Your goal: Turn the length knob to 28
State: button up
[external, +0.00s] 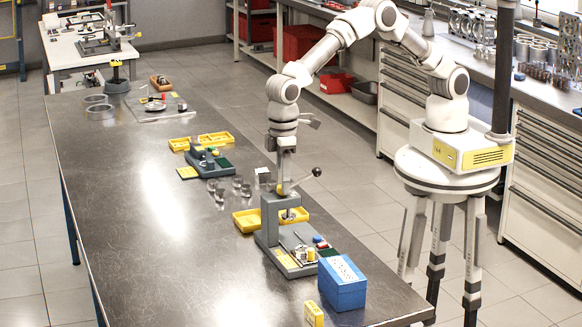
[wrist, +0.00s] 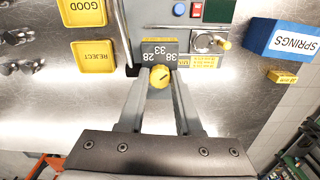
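The length knob (wrist: 160,76) is a small round yellow knob with a dark mark on it. It sits on the grey head of the press (external: 270,213). The numbers 28, 33 and 38 appear upside down on a plate (wrist: 160,52) beside it in the wrist view, with 28 at the left, 33 in the middle and 38 at the right. My gripper (wrist: 160,84) points down over the press head, a finger on each side of the knob. I cannot tell whether the fingers touch it.
The blue SPRINGS box (external: 342,284) and a small yellow box (external: 313,313) stand in front of the press. Yellow GOOD (wrist: 82,13) and REJECT (wrist: 93,56) trays lie beside it. A ball-ended lever (external: 305,178) sticks out from the press. The left tabletop is largely clear.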

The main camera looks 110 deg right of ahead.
grip_shut()
jog(key=shift+n, duration=0.4)
jog(key=n+b, duration=0.1)
jog(key=n, duration=0.2)
jog(key=shift+n, duration=0.3)
jog(key=n, duration=0.4)
jog(key=shift+n+b, duration=0.3)
jog(key=n, duration=0.5)
jog(key=shift+w, duration=0.1)
jog(key=n, duration=0.5)
jog(key=o, duration=0.7)
grip_release()
jog(key=shift+d, duration=0.1)
